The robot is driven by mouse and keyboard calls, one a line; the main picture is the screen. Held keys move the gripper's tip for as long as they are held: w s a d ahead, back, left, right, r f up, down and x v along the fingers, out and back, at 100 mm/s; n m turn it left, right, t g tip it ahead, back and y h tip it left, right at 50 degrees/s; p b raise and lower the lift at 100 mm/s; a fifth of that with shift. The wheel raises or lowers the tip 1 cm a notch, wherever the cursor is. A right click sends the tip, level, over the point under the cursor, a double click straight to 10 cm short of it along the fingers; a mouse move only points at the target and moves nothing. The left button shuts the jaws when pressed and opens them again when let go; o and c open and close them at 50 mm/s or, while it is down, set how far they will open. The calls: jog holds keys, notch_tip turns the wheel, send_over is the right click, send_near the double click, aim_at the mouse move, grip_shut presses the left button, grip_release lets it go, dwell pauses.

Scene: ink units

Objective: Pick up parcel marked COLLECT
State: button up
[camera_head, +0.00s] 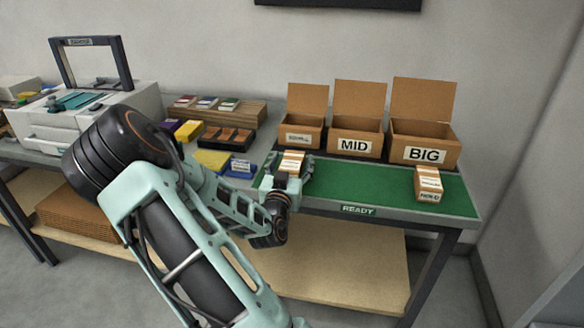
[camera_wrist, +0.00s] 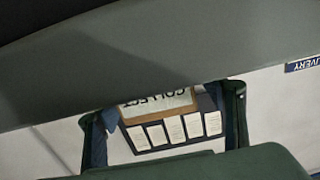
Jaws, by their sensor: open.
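In the head view a small brown parcel (camera_head: 291,162) with white label bands stands on the green mat (camera_head: 350,185), in front of the smallest carton. My gripper (camera_head: 287,178) is at its near side, with the fingers spread about it. In the wrist view a brown face with a white label reading COLLECT, upside down, shows on the parcel (camera_wrist: 160,104). It lies between the spread fingers of my gripper (camera_wrist: 165,115), which looks open. Contact cannot be told. A dark panel with several white cards shows just below the label. A grey surface hides the parcel's upper part.
A second parcel (camera_head: 428,184) stands at the mat's right. Open cartons, including MID (camera_head: 356,146) and BIG (camera_head: 425,154), line the back. A yellow pad (camera_head: 212,161) and a blue item (camera_head: 242,168) lie left of my gripper. The middle of the mat is clear.

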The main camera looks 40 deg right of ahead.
aim_at(292, 161)
jog(key=shift+c, duration=0.5)
jog(key=c, duration=1.3)
jog(key=shift+r, duration=0.15)
jog(key=shift+r, duration=0.6)
notch_tip(292, 161, up, 2)
jog(key=shift+s+a+r+p, duration=0.1)
jog(key=shift+s+r+p, duration=0.1)
jog(key=shift+p, duration=0.35)
jog(key=s+a+r+p, duration=0.1)
jog(key=s+r, duration=0.1)
jog(key=s+a+r+p, duration=0.1)
jog(key=s+r+p, duration=0.1)
jog(key=s+a+r+p, duration=0.1)
jog(key=s+r+p, duration=0.1)
jog(key=r, duration=0.1)
jog(key=shift+a+r, duration=0.1)
jog(key=shift+a, duration=0.05)
